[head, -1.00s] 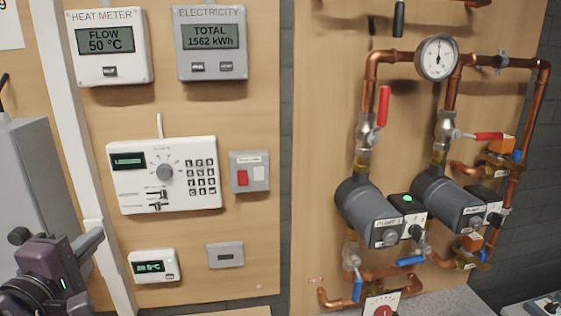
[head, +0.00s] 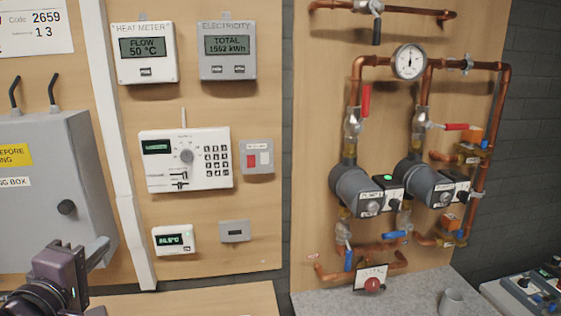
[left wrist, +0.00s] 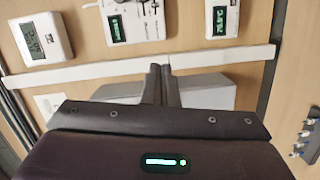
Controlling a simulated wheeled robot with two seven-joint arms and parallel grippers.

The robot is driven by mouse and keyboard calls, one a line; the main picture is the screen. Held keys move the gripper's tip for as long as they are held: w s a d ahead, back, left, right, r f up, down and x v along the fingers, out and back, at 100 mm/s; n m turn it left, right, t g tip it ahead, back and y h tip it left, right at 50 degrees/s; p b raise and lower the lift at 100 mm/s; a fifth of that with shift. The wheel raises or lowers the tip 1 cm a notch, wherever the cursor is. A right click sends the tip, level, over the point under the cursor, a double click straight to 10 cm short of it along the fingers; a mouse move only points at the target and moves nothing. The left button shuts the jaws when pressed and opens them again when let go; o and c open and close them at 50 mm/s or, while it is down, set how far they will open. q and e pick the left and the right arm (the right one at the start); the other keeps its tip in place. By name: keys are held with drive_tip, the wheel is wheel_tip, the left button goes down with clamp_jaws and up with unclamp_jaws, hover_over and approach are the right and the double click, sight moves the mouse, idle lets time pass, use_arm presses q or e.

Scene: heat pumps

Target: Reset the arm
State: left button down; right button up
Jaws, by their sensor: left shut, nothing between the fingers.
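My left gripper (head: 103,250) is at the lower left of the head view, in front of the lower part of a grey box. Its two fingers meet in the left wrist view (left wrist: 160,68), shut with nothing between them. In that view the fingers point toward the panel, with a white trunking strip (left wrist: 90,69) and part of the grey box (left wrist: 212,92) behind them. They look apart from the wall devices, though the exact gap cannot be told. My right gripper is in neither view.
The grey box (head: 50,185) has a dark knob. Meters and a white keypad controller (head: 187,160) hang on the left panel. Copper pipes, a gauge (head: 409,62) and two pumps (head: 357,190) fill the right panel.

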use_arm(q)
drive_tip(key=d+f+m+g+y, duration=0.1)
drive_tip(key=d+f+m+g, duration=0.15)
drive_tip(key=f, duration=0.25)
drive_tip(key=d+f+m+g, duration=0.1)
drive_tip(key=f+m+g, duration=0.1)
drive_tip(key=f+m, duration=0.3)
drive_tip(key=s+d+f+m+g+h, duration=0.1)
drive_tip(key=s+d+f+m+g, duration=0.4)
drive_tip(key=s+f, duration=0.45)
drive_tip(key=s+d+f+m+g+h, duration=0.1)
drive_tip(key=s+d+f+m+g, duration=0.5)
drive_tip(key=f, duration=0.6)
wheel_tip(320, 180, down, 31)
drive_tip(key=s+a+b, duration=0.1)
drive_tip(key=s+b, duration=0.1)
drive_tip(key=b, duration=0.1)
drive_tip(key=s+a+f+b, duration=0.1)
drive_tip(key=s+f, duration=0.9)
drive_tip(key=s+a+f+b, duration=0.1)
drive_tip(key=s+a+f, duration=0.1)
drive_tip(key=s+f, duration=0.7)
wheel_tip(320, 180, down, 3)
drive_tip(key=shift+s+a+r+g+y, duration=0.2)
drive_tip(key=shift+s+a+g+y, duration=0.1)
drive_tip(key=shift+s+g, duration=0.05)
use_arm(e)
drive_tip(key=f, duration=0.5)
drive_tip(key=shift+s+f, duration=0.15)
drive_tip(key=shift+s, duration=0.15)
